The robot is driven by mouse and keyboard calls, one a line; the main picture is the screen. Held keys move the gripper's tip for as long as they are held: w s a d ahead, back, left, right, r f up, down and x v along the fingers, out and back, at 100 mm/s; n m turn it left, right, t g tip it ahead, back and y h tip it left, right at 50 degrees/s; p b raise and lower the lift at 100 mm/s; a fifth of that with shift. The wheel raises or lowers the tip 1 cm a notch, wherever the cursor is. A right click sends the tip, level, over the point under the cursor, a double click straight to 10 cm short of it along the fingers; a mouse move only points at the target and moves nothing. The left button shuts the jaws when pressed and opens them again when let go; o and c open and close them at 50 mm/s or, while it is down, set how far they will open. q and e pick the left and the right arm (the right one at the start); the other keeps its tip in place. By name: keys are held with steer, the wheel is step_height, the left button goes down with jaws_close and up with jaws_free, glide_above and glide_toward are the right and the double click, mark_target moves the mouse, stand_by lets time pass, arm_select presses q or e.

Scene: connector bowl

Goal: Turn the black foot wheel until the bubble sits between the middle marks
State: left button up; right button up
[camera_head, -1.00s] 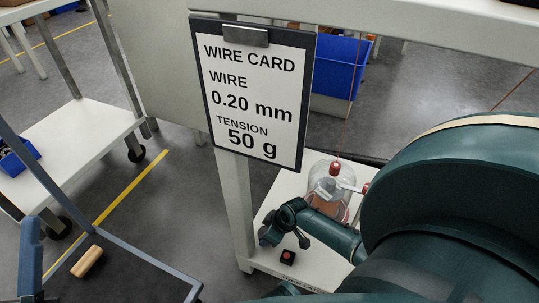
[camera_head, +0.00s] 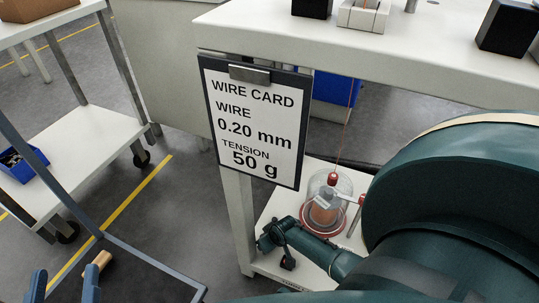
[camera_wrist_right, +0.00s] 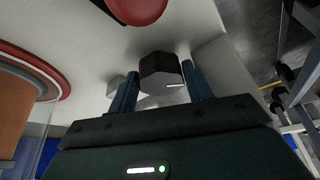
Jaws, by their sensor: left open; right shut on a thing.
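A black faceted knob (camera_wrist_right: 161,72) sits between the two blue fingers of my right gripper (camera_wrist_right: 158,82) in the right wrist view, and the gripper is shut on it. I take it for the foot wheel, but its foot is hidden. In the head view my right arm's end (camera_head: 274,236) is low, over the white lower shelf, left of the glass dome. My left gripper (camera_head: 65,276) is open at the bottom left, its right finger overlapping a wooden cylinder (camera_head: 101,260). I cannot tell whether they touch. No bubble or marks show in either view.
A glass dome (camera_head: 325,207) with a red base stands on the lower shelf (camera_head: 262,262). A wire card (camera_head: 254,120) hangs from the table edge (camera_head: 225,22). A white block (camera_head: 363,15) and black blocks (camera_head: 508,28) stand on top. A white cart (camera_head: 85,150) is left.

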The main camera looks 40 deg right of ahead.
steer(key=o, duration=0.9)
steer(key=shift+o, duration=0.4)
